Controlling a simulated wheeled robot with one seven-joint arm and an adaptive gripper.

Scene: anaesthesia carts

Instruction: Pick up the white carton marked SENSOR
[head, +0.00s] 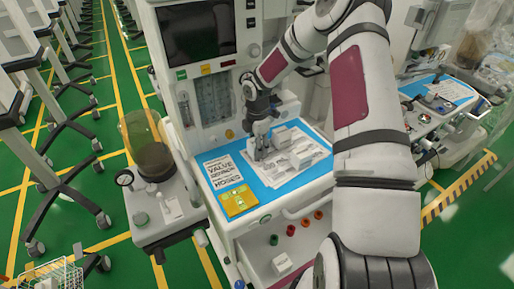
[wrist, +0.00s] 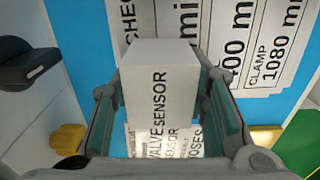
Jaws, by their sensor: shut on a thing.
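The white carton marked SENSOR (wrist: 160,75) stands between the two green-padded fingers of my gripper (wrist: 163,108) in the wrist view. The fingers are shut on its left and right sides. Its lettering runs up the face towards the camera. In the head view my gripper (head: 262,150) is low over the blue mat (head: 284,182) on the cart top. I cannot tell from the frames whether the carton touches the mat.
A white label sheet (head: 223,173) and a yellow pad (head: 238,202) lie at the mat's left. A machine with a dark screen (head: 197,42) rises behind. A clear canister (head: 147,145) stands left.

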